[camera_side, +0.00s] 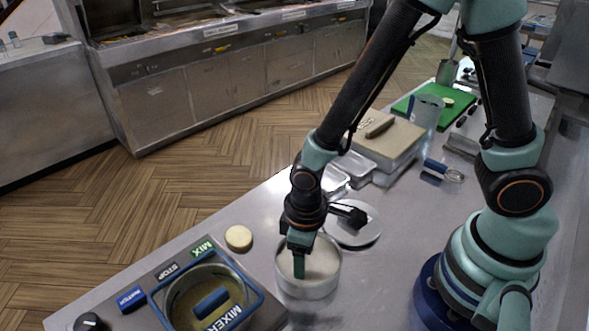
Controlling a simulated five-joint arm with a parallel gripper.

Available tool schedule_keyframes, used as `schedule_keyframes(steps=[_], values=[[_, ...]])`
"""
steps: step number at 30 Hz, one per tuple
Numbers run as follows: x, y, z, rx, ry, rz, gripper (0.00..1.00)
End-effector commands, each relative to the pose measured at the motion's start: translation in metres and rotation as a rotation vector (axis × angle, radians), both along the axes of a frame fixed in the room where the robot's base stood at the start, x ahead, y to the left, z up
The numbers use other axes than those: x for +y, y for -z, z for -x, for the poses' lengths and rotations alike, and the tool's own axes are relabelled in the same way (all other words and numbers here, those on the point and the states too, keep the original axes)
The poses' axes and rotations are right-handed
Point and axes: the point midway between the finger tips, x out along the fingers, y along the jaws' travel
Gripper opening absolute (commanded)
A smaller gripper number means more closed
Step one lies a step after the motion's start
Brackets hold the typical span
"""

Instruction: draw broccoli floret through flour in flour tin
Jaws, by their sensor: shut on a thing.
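The flour tin (322,289) is a round, pale metal tin standing on the steel counter, with whitish flour (322,258) inside. My gripper (299,275) points straight down into the tin from above, its teal fingers reaching down to the flour. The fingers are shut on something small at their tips. The broccoli floret itself cannot be made out; the fingers and the tin hide it.
A mixer (258,300) with labelled buttons stands left of the tin. A pale round piece (238,238) lies behind it. A round metal lid (368,236) lies close behind the tin. Metal trays (345,172), a pale block (392,147) and a green board (462,99) stand farther back.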

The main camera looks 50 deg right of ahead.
Motion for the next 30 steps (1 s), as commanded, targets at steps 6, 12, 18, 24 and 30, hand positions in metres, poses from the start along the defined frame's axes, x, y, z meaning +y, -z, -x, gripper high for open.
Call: schedule_keyframes(steps=[6,12,18,24,30], values=[[-0.008,0.0,0.0,0.001,0.002,0.0,0.32],[-0.018,0.0,0.0,0.001,0.001,0.0,0.32],[-0.019,0.0,0.0,0.001,-0.001,0.0,0.32],[-0.01,0.0,0.0,0.0,-0.002,0.0,0.32],[0.0,0.0,0.0,0.0,-0.001,0.0,0.32]])
